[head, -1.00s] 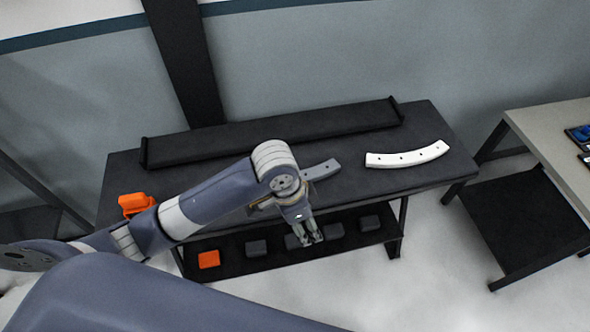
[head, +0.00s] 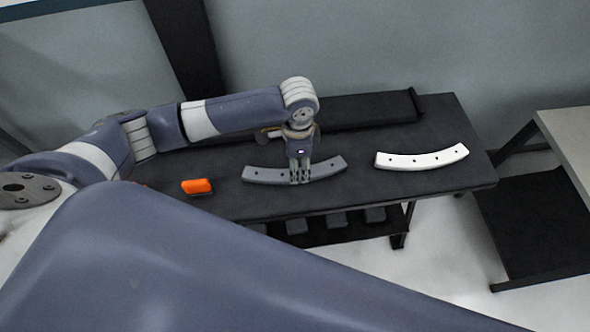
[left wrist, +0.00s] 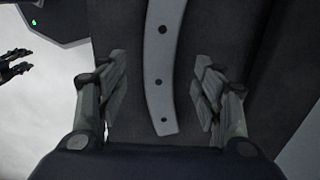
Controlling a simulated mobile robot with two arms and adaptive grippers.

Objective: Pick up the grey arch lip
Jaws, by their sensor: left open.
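The grey arch lip (head: 325,168) is a curved strip with dark holes, lying on the dark bench. In the left wrist view it (left wrist: 161,60) runs lengthwise between the finger pads, with a gap on each side. My left gripper (head: 300,178) points down over the middle of the grey lip and hides part of it. In the left wrist view my left gripper (left wrist: 161,90) is open, one finger on each side of the strip. What looks like my right gripper (left wrist: 14,68) shows at the left edge of that view, too small and cut off to judge.
A white arch lip (head: 422,157) lies to the right on the dark bench (head: 225,170). An orange block (head: 197,187) is left of the grey lip. A long black bar (head: 370,108) lies along the back. A lower shelf holds several dark blocks. A second table (head: 575,135) stands right.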

